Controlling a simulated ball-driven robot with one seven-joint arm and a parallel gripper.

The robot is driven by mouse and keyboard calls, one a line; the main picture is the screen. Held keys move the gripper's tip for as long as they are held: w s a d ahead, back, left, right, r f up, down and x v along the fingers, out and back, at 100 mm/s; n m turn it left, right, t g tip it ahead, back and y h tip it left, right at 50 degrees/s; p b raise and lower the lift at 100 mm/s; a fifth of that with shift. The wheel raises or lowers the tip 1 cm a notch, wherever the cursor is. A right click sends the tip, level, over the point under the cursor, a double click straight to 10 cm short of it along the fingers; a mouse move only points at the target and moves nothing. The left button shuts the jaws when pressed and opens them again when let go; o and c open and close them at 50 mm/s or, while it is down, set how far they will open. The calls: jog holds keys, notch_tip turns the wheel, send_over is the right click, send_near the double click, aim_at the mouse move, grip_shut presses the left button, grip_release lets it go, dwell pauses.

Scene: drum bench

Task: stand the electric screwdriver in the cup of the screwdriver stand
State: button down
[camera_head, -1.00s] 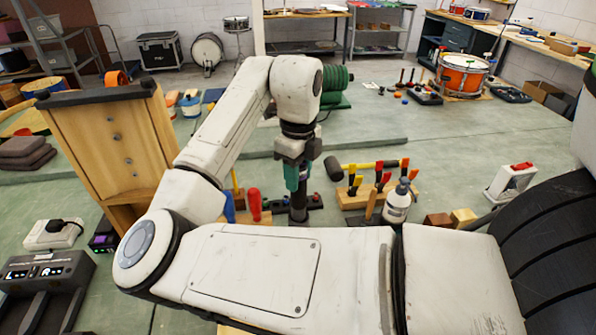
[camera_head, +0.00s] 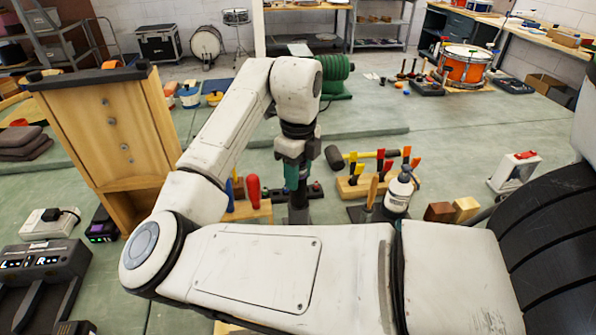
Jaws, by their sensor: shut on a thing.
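My gripper (camera_head: 295,162) points downward in the middle of the view, beyond my forearm. It is shut on the electric screwdriver (camera_head: 291,178), whose teal body shows just below the jaws, roughly upright. A dark upright piece (camera_head: 299,214) shows directly beneath it. I cannot tell whether this is the screwdriver's lower end or the cup of the screwdriver stand. My arm hides whatever is lower, so the base of the stand and any contact with the cup are not visible.
Left of the gripper is a wooden block with a red-handled tool (camera_head: 253,189). To the right are a mallet (camera_head: 334,158), a rack of coloured-handled tools (camera_head: 356,186) and a white bottle (camera_head: 398,193). A wooden cabinet (camera_head: 108,140) stands left.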

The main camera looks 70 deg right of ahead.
jog(key=c, duration=0.6)
grip_release()
jog(key=shift+r, duration=0.1)
notch_tip(320, 180, up, 11)
jog(key=shift+f, duration=0.2)
jog(key=shift+s, duration=0.1)
dwell(0.4)
